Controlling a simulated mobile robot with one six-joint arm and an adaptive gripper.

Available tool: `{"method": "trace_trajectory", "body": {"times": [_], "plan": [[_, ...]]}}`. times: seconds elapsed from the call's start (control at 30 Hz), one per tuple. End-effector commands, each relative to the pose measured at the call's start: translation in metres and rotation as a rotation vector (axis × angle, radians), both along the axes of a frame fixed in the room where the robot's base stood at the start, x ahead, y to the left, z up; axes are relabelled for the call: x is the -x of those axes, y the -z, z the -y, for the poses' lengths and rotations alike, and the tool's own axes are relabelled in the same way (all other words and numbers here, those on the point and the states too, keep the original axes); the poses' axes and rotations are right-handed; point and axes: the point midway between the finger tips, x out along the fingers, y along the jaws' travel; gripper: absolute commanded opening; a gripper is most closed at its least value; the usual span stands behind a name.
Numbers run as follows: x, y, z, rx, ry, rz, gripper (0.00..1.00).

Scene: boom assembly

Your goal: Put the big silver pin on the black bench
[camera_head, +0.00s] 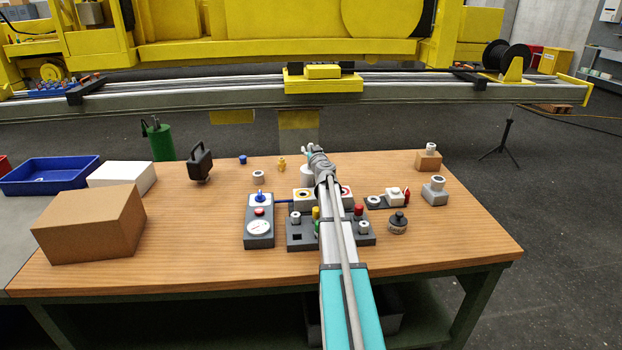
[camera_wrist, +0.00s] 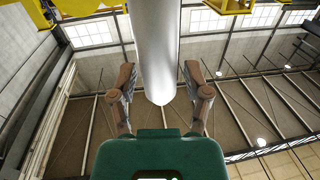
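The big silver pin (camera_wrist: 157,50) is a smooth, bright cylinder in the wrist view. It runs from the top edge down to a rounded end between the fingers of my gripper (camera_wrist: 160,80). The brown fingers are spread on either side of it, with narrow gaps showing. In the head view my gripper (camera_head: 309,150) is over the back middle of the wooden-topped bench (camera_head: 440,235). A pale cylinder (camera_head: 306,174) shows just left of it; I cannot tell whether this is the same pin. I see no plainly black bench top.
A cardboard box (camera_head: 88,225), a white box (camera_head: 122,176) and a blue tray (camera_head: 50,176) are at left. Grey control blocks (camera_head: 259,226) lie around my arm. The right front of the bench is clear. A yellow machine (camera_head: 250,30) spans the back.

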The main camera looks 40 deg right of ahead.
Motion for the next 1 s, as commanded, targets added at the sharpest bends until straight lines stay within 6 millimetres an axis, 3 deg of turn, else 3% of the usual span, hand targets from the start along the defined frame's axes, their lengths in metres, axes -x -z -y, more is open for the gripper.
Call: {"method": "trace_trajectory", "body": {"times": [0.03, 0.27, 1.0], "plan": [[0.0001, 0.0, 0.0002, 0.0, 0.0, 0.0, 0.42], [0.0002, 0.0, 0.0004, 0.0, 0.0, 0.0, 0.0], [0.0004, -0.0094, 0.0008, -0.001, 0.001, 0.0, 0.0]]}}
